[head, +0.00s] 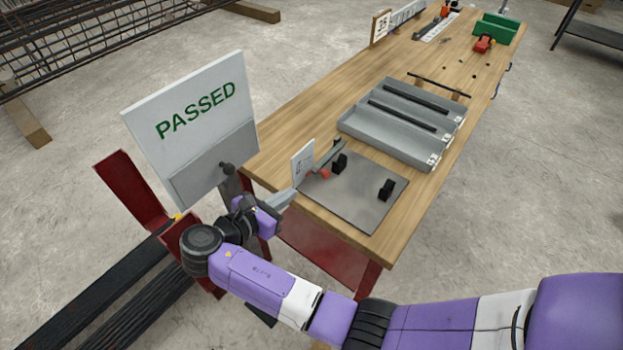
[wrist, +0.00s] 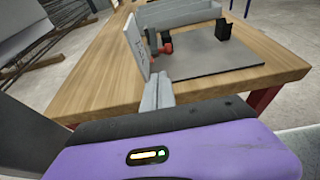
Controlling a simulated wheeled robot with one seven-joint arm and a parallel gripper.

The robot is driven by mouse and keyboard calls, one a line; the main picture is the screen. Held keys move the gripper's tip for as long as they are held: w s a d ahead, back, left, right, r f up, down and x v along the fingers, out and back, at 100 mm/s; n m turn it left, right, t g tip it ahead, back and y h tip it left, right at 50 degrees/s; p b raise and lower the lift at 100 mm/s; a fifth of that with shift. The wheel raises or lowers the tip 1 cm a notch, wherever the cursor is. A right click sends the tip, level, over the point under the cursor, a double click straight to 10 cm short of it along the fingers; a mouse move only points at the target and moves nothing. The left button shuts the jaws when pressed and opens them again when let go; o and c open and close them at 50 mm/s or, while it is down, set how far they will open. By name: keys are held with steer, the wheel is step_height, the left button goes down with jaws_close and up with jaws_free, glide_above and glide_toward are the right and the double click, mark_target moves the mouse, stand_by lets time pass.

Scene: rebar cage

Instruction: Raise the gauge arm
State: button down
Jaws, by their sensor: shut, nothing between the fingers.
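The gauge stands on a grey plate (head: 355,205) at the near end of the wooden table. Its grey arm (head: 328,155) runs from beside a white marked card (head: 302,163) toward upper right in the head view. A red part (head: 319,174) sits at the arm's lower end; it also shows in the wrist view (wrist: 166,48). Two black blocks (head: 340,163) (head: 386,189) stand on the plate. My gripper (head: 292,193) is shut and empty, just short of the card and the plate's near left corner. In the wrist view its fingertips (wrist: 159,84) appear below the card (wrist: 137,46).
Grey trays (head: 405,122) with dark bars lie behind the plate. A PASSED sign (head: 197,125) stands left of the table, close to my arm. A green holder (head: 495,28) is at the far end. Bare wood (head: 300,110) lies left of the trays.

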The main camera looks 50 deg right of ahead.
mark_target(310, 186)
steer(key=x, duration=1)
steer(key=shift+p, duration=0.35)
steer(key=shift+w+r, duration=0.1)
steer(key=shift+r, duration=0.05)
